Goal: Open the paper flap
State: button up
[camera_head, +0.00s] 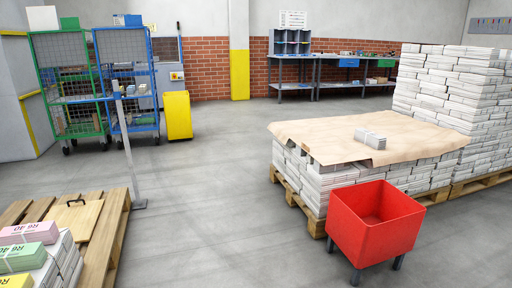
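A large sheet of brown paper (340,139) lies flat over the top of a low stack of newspaper bundles (324,188), on the right. Its front edge hangs slightly over the stack and looks uneven. I cannot tell which part of the sheet is the flap. A small grey-white bundle (370,138) rests on the paper, right of its middle. The stack stands on a wooden pallet (297,200). My gripper is not in this view.
A red bin (372,246) on legs stands before the stack. A taller stack (455,88) rises behind it. At lower left, a pallet (118,230) holds labelled bundles, with a thin post (129,150) near it. Mesh carts (128,80) stand behind. The middle floor is clear.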

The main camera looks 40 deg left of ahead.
aim_at(327, 149)
jog(key=u, duration=1.65)
jog(key=i, duration=3.55)
jog(key=z, duration=2.15)
